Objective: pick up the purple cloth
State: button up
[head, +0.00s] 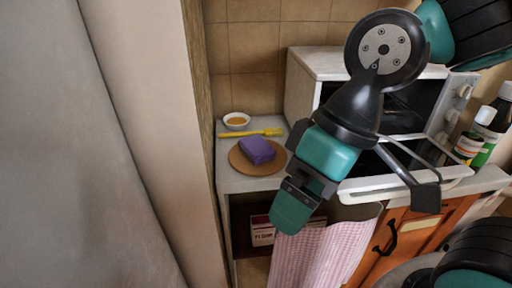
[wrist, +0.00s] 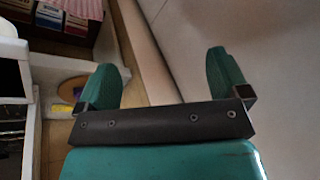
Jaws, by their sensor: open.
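The purple cloth (head: 257,150) is a folded block lying on a round wooden board (head: 240,167) on the counter in the head view. In the wrist view, part of the board (wrist: 68,88) shows at the left, partly hidden behind a finger. My gripper (head: 291,212) is in front of the counter, to the right of and nearer than the cloth, and apart from it. In the wrist view my gripper (wrist: 163,72) has its two green fingers wide apart, with nothing between them.
A yellow utensil (head: 250,133) and a small white bowl (head: 236,121) lie behind the cloth. A toaster oven (head: 310,66) with its door down stands to the right. A pink checked towel (head: 318,252) hangs below. A wall edge (head: 150,130) bounds the left side.

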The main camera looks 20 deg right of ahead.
aim_at(257, 149)
jog(key=k, duration=1)
jog(key=z, duration=0.75)
jog(key=i, duration=0.8)
jog(key=u, duration=1.5)
